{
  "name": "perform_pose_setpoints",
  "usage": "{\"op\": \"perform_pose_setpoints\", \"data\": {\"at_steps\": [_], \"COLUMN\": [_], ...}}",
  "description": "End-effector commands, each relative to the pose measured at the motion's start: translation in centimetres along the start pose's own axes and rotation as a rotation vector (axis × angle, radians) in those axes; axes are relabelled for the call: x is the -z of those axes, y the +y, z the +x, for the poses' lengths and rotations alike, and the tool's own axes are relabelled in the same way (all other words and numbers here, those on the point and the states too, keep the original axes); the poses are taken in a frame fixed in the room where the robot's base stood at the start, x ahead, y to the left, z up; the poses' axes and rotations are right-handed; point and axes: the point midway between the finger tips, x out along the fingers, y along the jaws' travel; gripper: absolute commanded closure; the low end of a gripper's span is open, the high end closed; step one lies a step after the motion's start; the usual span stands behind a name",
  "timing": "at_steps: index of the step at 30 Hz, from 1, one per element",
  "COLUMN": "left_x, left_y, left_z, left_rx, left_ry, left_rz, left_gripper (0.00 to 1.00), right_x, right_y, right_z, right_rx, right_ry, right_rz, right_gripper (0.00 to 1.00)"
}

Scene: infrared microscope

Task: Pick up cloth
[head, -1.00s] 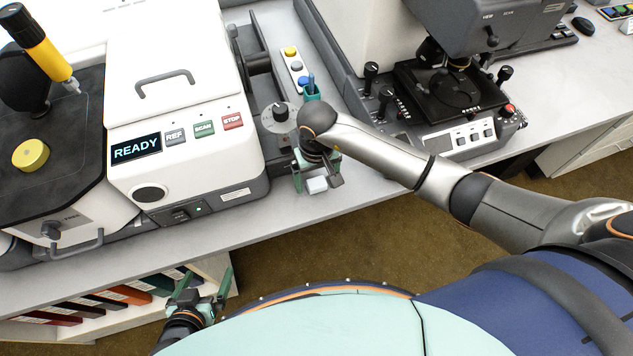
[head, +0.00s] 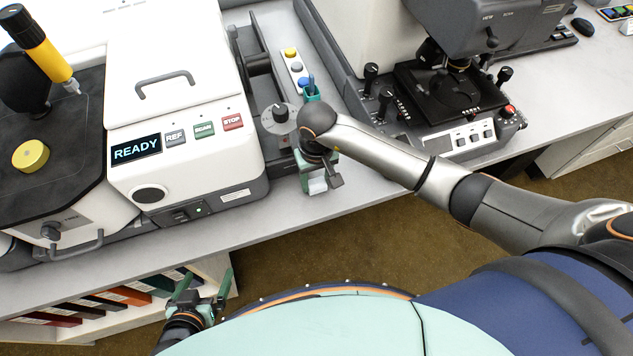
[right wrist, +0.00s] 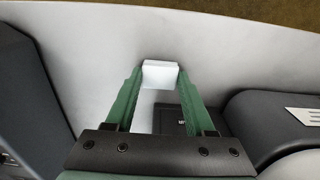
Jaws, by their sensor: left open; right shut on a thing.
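The cloth (head: 317,186) is a small white folded block near the front edge of the grey bench in the head view. It also shows in the right wrist view (right wrist: 160,72), between the tips of the green fingers. My right gripper (right wrist: 159,80) is shut on the cloth, one finger at each side; it points down at the bench in the head view (head: 316,181). I cannot tell whether the cloth is clear of the bench top. My left gripper (head: 206,284) is open and empty, low at the left, in front of the shelf.
A white instrument (head: 190,120) with a READY display stands left of the right gripper. A black microscope stage (head: 452,90) is to the right. The bench front strip (head: 362,192) beside the gripper is clear.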

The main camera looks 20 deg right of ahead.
Motion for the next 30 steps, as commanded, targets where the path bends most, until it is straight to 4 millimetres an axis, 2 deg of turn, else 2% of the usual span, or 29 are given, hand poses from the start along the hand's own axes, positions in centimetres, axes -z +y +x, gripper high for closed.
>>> {"op": "perform_pose_setpoints", "data": {"at_steps": [8, 13, 22, 30], "left_x": [-0.2, -0.7, -1.0, -1.9], "left_y": [0.0, -0.1, -0.1, -0.1], "left_z": [0.2, 0.7, 0.9, 1.7], "left_rx": [0.0, 0.0, 0.0, 0.0], "left_ry": [0.0, 0.0, 0.0, 0.0], "left_rz": [0.0, 0.0, 0.0, 0.0], "left_gripper": [0.0, 0.0, 0.0, 0.0], "right_x": [0.1, 0.1, -3.8, -8.3], "right_y": [0.0, 0.0, -3.6, -7.8], "right_z": [-0.9, -3.3, -9.3, -11.7], "right_rx": [-0.001, -0.002, 0.002, 0.002], "right_ry": [0.003, 0.007, 0.007, 0.003], "right_rz": [-0.003, -0.004, -0.009, -0.008], "right_gripper": [0.97, 0.97, 0.97, 0.97]}}
